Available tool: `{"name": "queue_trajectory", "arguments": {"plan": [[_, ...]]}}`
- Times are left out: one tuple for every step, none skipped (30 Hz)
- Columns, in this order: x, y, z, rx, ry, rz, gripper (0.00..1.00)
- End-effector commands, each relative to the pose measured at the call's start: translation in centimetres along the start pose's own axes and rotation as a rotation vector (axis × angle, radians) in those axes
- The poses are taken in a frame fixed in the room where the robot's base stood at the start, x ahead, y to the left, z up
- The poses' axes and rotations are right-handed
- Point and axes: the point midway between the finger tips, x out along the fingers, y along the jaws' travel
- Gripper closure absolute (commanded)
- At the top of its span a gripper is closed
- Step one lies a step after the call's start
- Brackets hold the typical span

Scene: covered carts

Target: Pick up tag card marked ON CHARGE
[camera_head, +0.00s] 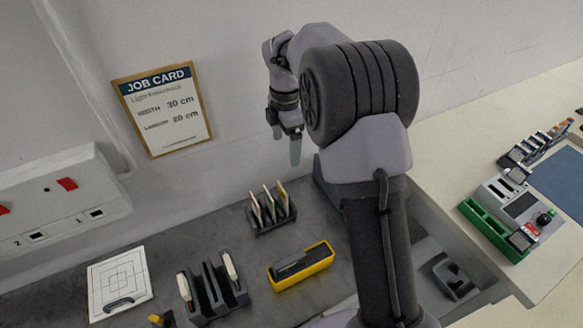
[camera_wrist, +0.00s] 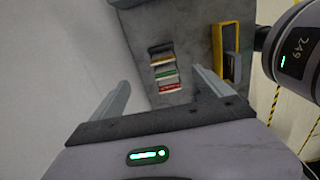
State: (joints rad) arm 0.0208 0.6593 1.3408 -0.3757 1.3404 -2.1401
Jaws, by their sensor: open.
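Several thin tag cards (camera_head: 268,201) stand upright in a small dark slotted rack (camera_head: 272,226) on the grey bench. In the wrist view, their top edges are yellow, green (camera_wrist: 166,76) and red (camera_wrist: 169,87). I cannot read any marking, so I cannot tell which card says ON CHARGE. My gripper (camera_head: 287,147) is open and empty, above and behind the rack near the wall. In the wrist view the rack shows between the two fingers, well beyond the fingertips.
A yellow tray (camera_head: 303,272) with a dark item stands just right of the rack. A dark grey holder (camera_head: 213,292) with pale-topped items is at front left. A white grid sheet (camera_head: 119,284) lies further left. A job card (camera_head: 163,110) hangs on the wall beside my arm.

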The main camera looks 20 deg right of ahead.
Motion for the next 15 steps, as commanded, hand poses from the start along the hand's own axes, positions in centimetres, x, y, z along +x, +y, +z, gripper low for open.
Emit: {"name": "queue_trajectory", "arguments": {"plan": [[0.3, 0.2, 0.0, -0.017, -0.001, -0.005, 0.11], [0.6, 0.2, 0.1, -0.024, -0.001, -0.006, 0.11], [1.3, 0.2, 0.1, -0.029, -0.001, -0.008, 0.11], [2.1, 0.2, 0.1, -0.030, 0.000, -0.010, 0.11], [3.0, 0.2, 0.0, -0.030, 0.000, -0.010, 0.11], [4.3, 0.1, 0.0, -0.030, 0.000, -0.010, 0.11], [5.2, 0.1, 0.0, -0.030, 0.000, -0.010, 0.11], [6.2, 0.1, 0.0, -0.029, 0.000, -0.010, 0.11], [7.5, 0.1, 0.0, -0.029, 0.000, -0.010, 0.11], [8.3, 0.1, 0.0, -0.028, 0.001, -0.010, 0.11], [9.2, 0.1, 0.0, -0.029, 0.000, -0.009, 0.11], [10.2, 0.1, 0.0, -0.028, 0.000, -0.010, 0.11], [10.8, 0.1, 0.0, -0.028, 0.000, -0.009, 0.11], [11.3, 0.1, 0.0, -0.027, 0.000, -0.009, 0.11], [11.9, 0.1, 0.0, -0.027, 0.000, -0.007, 0.11]]}}
